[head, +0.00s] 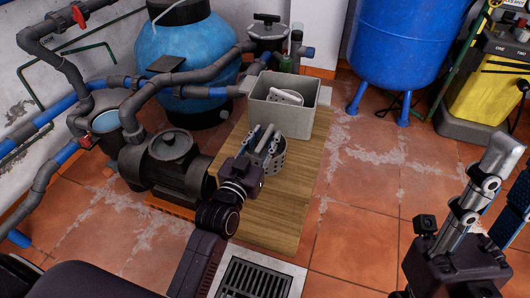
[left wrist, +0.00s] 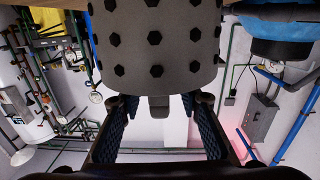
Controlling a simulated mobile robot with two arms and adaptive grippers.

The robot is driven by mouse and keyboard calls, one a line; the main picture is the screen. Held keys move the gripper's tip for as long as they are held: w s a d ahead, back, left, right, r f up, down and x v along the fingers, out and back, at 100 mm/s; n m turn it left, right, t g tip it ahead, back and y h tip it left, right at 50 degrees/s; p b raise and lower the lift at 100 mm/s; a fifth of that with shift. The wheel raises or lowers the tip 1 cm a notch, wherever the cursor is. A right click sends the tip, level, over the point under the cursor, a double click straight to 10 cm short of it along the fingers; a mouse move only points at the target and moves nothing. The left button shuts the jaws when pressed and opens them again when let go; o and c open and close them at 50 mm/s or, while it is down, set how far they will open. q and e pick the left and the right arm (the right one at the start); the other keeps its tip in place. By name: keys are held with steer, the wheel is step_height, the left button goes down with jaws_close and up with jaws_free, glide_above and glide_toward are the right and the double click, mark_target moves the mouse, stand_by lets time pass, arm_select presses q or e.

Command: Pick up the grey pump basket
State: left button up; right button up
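The grey pump basket (head: 280,160), a round tub pierced with holes, stands upright on the wooden board (head: 285,215). My left gripper (head: 267,140) is at its near left side and upper rim and hides part of it. In the left wrist view the basket (left wrist: 160,45) appears upside down, with dark hexagonal holes and a small tab at its rim. The left gripper's blue-padded fingers (left wrist: 158,110) are spread apart around the tab. Whether they touch the basket, I cannot tell. My right gripper (head: 512,180) is at the right edge, fingers apart and empty.
A light grey bin (head: 283,117) with a white item (head: 287,97) inside stands behind the basket. A dark pump (head: 168,165) with pipes is on the left. A floor drain (head: 255,278) lies in front. The tiled floor right of the board is clear.

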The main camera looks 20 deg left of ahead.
arm_select(q)
jaws_close()
stand_by(0.5)
